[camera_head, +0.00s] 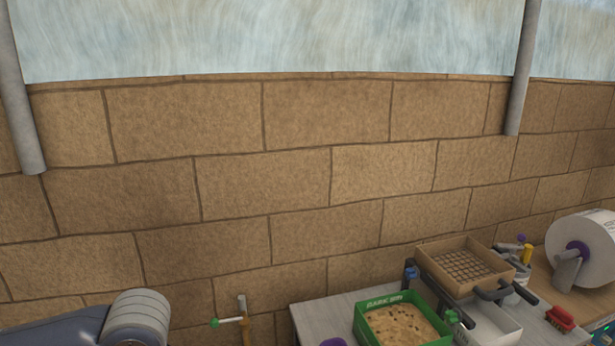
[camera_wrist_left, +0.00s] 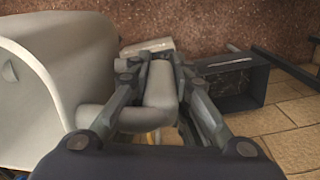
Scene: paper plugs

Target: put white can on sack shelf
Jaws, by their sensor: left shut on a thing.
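In the left wrist view my left gripper (camera_wrist_left: 160,66) is shut on the pale, thick handle of the white can (camera_wrist_left: 62,75). The can's large rounded body fills the left side of that view, partly cut off by the frame edge. The can does not show in the head view. No sack shelf can be made out in either view. My right gripper is not in view.
In the left wrist view a dark open box (camera_wrist_left: 240,82) stands right of the gripper on a tiled floor (camera_wrist_left: 295,112). In the head view a table (camera_head: 325,312) holds a green tray (camera_head: 372,327), a wooden tray (camera_head: 440,250) and a paper roll (camera_head: 590,240). A tap (camera_head: 243,320) is on the block wall.

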